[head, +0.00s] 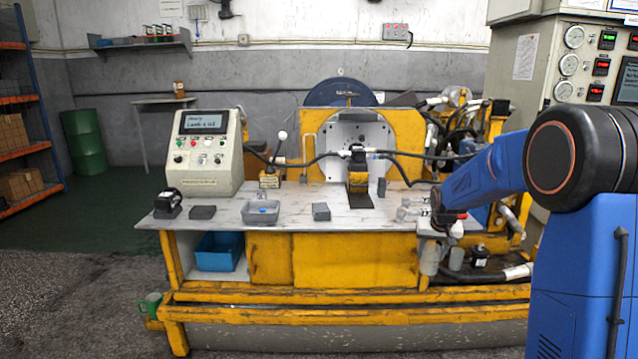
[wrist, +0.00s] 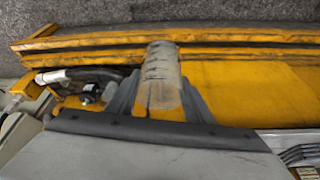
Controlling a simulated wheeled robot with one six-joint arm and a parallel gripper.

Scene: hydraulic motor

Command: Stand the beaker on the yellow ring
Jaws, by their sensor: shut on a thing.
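My gripper (wrist: 158,105) is shut on a clear beaker (wrist: 161,72), whose sides sit between the two dark fingers in the wrist view. Yellow shows through its wall. In the head view my gripper (head: 443,226) is at the right end of the bench, by the front edge. A translucent cylinder just below it, which looks like the held beaker (head: 429,258), hangs in front of the yellow frame. I cannot make out the yellow ring in either view.
The grey bench top (head: 385,214) carries a grey tray (head: 261,213), a small grey block (head: 321,211) and a control box (head: 207,155). Clear glassware (head: 408,209) stands near my gripper. A black bottle (head: 480,256) and a hose end (head: 519,271) are low at right.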

